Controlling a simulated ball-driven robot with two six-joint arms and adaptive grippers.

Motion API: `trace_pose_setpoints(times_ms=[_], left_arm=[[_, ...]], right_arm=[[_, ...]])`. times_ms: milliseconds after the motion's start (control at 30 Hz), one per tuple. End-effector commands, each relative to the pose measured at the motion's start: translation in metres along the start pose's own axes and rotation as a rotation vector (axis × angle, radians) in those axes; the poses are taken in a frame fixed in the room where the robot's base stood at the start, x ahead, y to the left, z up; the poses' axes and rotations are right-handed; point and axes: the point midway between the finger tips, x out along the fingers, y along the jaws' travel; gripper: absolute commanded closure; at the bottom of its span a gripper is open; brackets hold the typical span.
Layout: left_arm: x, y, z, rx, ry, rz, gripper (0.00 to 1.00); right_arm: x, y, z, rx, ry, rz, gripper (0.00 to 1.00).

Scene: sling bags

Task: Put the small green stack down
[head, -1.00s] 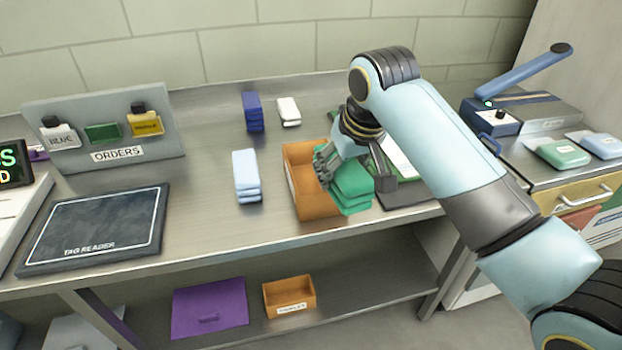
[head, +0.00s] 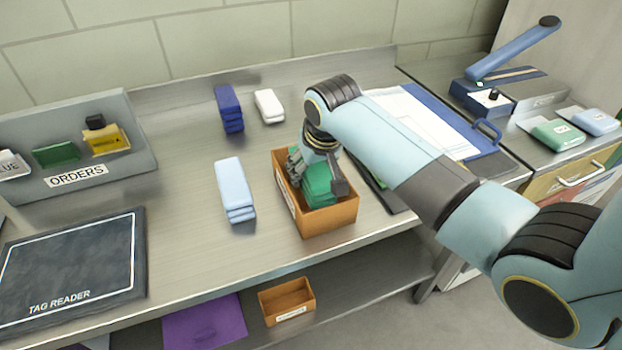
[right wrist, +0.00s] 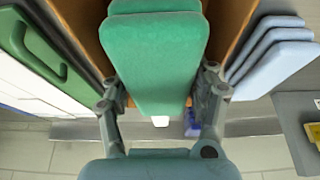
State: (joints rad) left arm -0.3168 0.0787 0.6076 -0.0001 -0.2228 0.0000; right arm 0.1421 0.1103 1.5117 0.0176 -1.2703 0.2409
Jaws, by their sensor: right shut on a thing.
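The small green stack (head: 320,184) is inside the orange box (head: 327,221) on the steel table, between the fingers of my right gripper (head: 318,176). In the right wrist view the green stack (right wrist: 155,60) fills the space between the two fingers, with orange box walls on both sides. My right gripper is shut on the stack and reaches down into the box from above. The stack's underside is hidden, so I cannot tell whether it touches the box floor. My left gripper is not in view.
A light blue stack (head: 235,190) stands just left of the box. A dark blue stack (head: 229,108) and a white stack (head: 269,106) stand behind.

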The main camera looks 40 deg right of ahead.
Motion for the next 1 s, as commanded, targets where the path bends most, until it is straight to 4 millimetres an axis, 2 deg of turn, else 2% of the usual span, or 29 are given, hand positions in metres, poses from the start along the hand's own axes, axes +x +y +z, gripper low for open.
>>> trace_pose_setpoints(times_ms=[100,200,367,600,633,700,1000], left_arm=[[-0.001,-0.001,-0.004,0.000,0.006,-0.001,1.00],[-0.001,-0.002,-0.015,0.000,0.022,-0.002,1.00],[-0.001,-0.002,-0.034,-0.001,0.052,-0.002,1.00],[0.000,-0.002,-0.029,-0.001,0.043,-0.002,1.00],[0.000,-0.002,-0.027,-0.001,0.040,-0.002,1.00],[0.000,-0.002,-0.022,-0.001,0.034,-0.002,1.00],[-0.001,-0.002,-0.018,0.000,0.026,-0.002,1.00]], right_arm=[[0.018,0.000,0.009,0.000,-0.004,0.001,0.85],[0.029,0.000,0.013,0.000,-0.002,0.001,0.85],[0.032,0.000,0.013,-0.001,0.000,0.001,0.85],[0.035,0.000,0.015,-0.001,-0.001,0.001,0.85],[0.035,0.000,0.015,-0.001,-0.001,0.001,0.39],[0.034,0.000,0.015,-0.001,-0.001,0.001,0.30],[0.032,0.000,0.014,-0.001,-0.001,0.001,0.30]])
